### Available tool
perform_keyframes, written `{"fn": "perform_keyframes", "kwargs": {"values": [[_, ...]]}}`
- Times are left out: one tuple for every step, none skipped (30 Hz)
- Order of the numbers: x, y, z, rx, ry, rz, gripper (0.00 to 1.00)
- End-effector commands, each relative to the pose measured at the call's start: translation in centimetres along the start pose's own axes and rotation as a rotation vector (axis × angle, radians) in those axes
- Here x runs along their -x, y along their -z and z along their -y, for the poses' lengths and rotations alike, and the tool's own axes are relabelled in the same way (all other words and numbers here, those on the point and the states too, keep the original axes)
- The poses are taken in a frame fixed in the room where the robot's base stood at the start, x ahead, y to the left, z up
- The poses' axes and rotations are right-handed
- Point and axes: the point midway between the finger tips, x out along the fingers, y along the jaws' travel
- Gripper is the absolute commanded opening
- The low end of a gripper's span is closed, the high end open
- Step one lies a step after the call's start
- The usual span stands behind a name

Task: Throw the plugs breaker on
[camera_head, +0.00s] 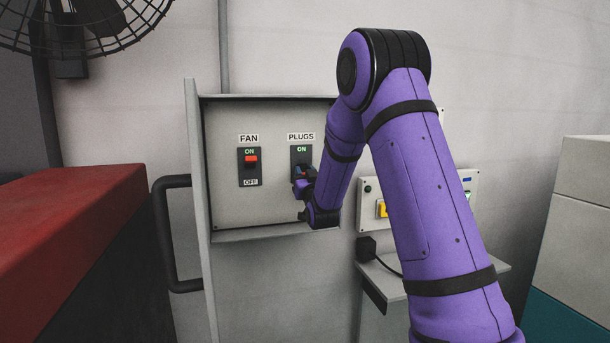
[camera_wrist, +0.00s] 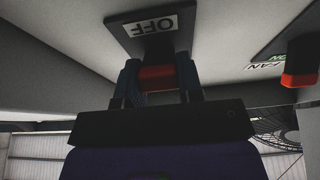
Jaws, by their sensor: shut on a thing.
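The plugs breaker (camera_head: 301,154) is a dark plate under a PLUGS label inside a grey wall panel, with ON marked at its top. My gripper (camera_head: 304,173) covers its lower part, so little of its lever shows in the head view. In the wrist view my gripper (camera_wrist: 158,76) has its two fingers on either side of the red plugs lever (camera_wrist: 157,78), shut on it. The OFF label (camera_wrist: 152,26) shows beyond the fingers. In the head view the lever appears to sit low on the plate, below the ON mark.
The fan breaker (camera_head: 250,166) is left of the plugs breaker, its red lever toward ON. The open panel door (camera_head: 199,210) stands at the left. A control box (camera_head: 369,205) with a yellow part and a small shelf (camera_head: 390,285) are at the right, partly behind my arm.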

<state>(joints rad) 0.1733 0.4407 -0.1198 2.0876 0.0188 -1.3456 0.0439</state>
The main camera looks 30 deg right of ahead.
Motion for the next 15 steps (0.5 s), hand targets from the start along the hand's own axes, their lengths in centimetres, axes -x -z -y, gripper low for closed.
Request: {"fn": "perform_keyframes", "kwargs": {"values": [[0.0, 0.0, 0.0, 0.000, 0.000, 0.003, 0.10], [0.0, 0.1, 0.0, 0.000, 0.000, 0.005, 0.10], [0.0, 0.1, 0.0, 0.000, 0.000, 0.010, 0.10], [0.0, 0.1, 0.0, 0.000, 0.000, 0.015, 0.10], [0.0, 0.2, 0.0, 0.000, 0.000, 0.021, 0.10], [0.0, 0.3, 0.0, 0.000, 0.000, 0.033, 0.10], [0.0, 0.4, 0.0, 0.000, 0.000, 0.043, 0.10], [0.0, 0.4, 0.0, 0.000, 0.000, 0.056, 0.10], [0.0, 0.5, 0.0, 0.000, 0.000, 0.075, 0.10], [0.0, 0.7, 0.0, 0.000, 0.000, 0.091, 0.10], [0.0, 0.8, 0.0, 0.000, 0.000, 0.108, 0.10], [0.0, 0.9, 0.0, 0.000, 0.000, 0.134, 0.10], [0.0, 1.0, 0.0, 0.000, 0.000, 0.156, 0.10], [-0.1, 1.2, 0.0, 0.000, 0.001, 0.178, 0.10], [-0.1, 1.3, 0.0, 0.000, 0.001, 0.211, 0.10]]}}
